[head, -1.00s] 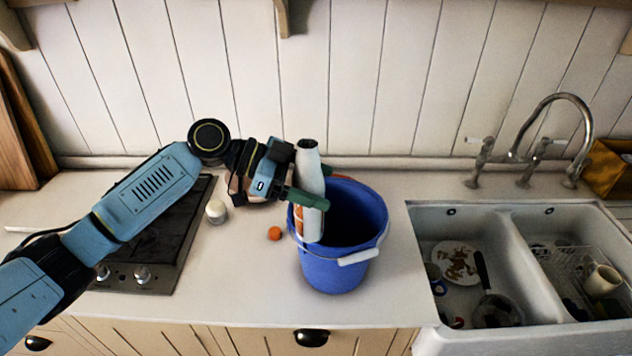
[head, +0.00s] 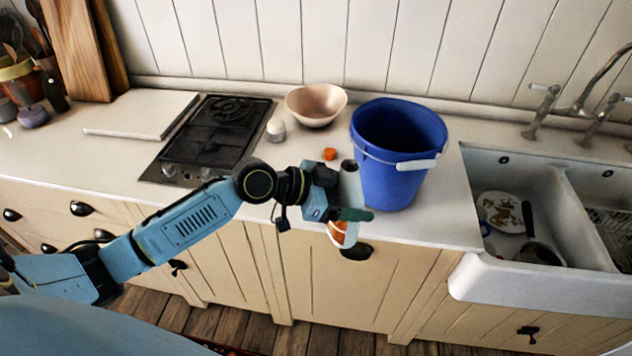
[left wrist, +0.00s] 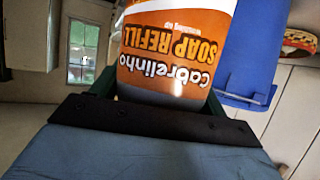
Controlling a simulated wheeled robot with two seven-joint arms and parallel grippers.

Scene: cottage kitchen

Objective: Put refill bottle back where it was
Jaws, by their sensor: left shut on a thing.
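The refill bottle (head: 350,190) is white with an orange label and a dark open top. My left gripper (head: 346,213) is shut on it and holds it upright in front of the counter's front edge, in front of the blue bucket (head: 392,160). In the left wrist view the bottle's orange label (left wrist: 175,50) reads "Cabrelinho soap refill" upside down, and the bucket (left wrist: 255,45) is behind it. An orange cap (head: 329,154) lies on the counter left of the bucket. My right gripper is not in view.
A pink bowl (head: 316,105) and a small white jar (head: 276,130) stand left of the bucket. A black hob (head: 215,138) is farther left. A double sink (head: 478,165) with dishes is on the right. Cutting boards (head: 75,50) lean at the back left.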

